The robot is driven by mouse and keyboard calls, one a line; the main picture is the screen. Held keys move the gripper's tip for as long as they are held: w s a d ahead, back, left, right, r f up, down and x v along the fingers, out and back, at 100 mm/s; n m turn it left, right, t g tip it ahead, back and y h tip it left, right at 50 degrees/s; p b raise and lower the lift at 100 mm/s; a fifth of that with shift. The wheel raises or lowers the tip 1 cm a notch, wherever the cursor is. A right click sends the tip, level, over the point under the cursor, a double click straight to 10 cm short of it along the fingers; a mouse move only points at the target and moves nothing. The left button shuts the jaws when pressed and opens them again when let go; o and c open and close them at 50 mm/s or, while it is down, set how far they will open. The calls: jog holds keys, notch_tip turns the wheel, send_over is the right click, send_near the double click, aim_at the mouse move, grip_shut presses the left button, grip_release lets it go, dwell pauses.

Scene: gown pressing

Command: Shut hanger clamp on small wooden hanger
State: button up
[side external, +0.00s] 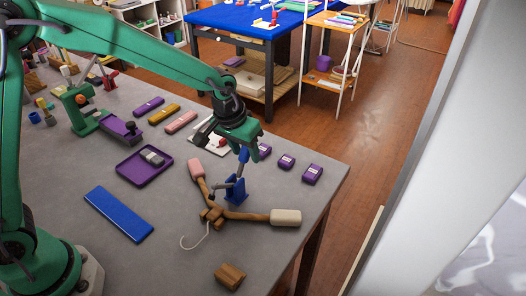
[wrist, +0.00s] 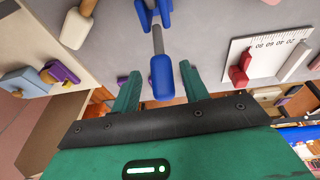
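The small wooden hanger (side external: 245,214) lies on the grey table near its right edge, with a pink pad on one arm, a cream pad on the other and a wire hook. A blue hanger clamp (side external: 236,190) stands at the hanger; its lever points up, with a blue grip at the end. My gripper (side external: 241,151) is above the clamp, around the lever's upper end. In the wrist view my gripper (wrist: 160,68) is open, with the lever's blue grip (wrist: 162,80) between its green fingers and gaps on both sides. The clamp's jaw contact is too small to tell.
A small wooden block (side external: 230,275) lies at the front. A blue bar (side external: 119,213) and a purple tray (side external: 145,167) lie left of the hanger. Several purple blocks (side external: 312,173) sit near the table's far right edge. A white ruled square (wrist: 268,57) lies close by.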

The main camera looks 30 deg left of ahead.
aim_at(239, 160)
dwell(0.3)
jog(key=v, duration=0.7)
jog(key=shift+r, duration=0.4)
jog(key=shift+w, duration=0.1)
jog(key=shift+w+d+f+g+y, duration=0.1)
jog(key=shift+w+f+g+y, duration=0.1)
jog(key=shift+w+g, duration=0.45)
jog(key=shift+w+d+f+g+y, duration=0.1)
jog(key=shift+w+f+g+y, duration=0.1)
jog(key=shift+w+g, duration=0.4)
jog(key=shift+s, duration=0.15)
jog(key=shift+f, duration=3.9)
grip_shut()
